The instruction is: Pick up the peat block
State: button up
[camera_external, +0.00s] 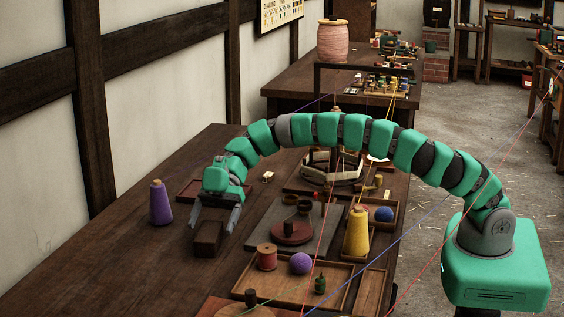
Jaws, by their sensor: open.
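A dark brown block, which looks like the peat block (207,241), lies on the left part of the long wooden table. My gripper (214,218) is directly over its far end, pointing down. The jaws are open, with one grey finger at each side of the block. I cannot tell whether the fingers touch it. The block's far end is hidden by the gripper.
A purple thread cone (160,203) stands left of the gripper. The table's front left is clear.

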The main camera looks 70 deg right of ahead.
jog(key=shift+x, duration=0.85)
jog(key=c, duration=1.3)
jog(key=shift+o, duration=0.2)
jog(key=shift+r, duration=0.1)
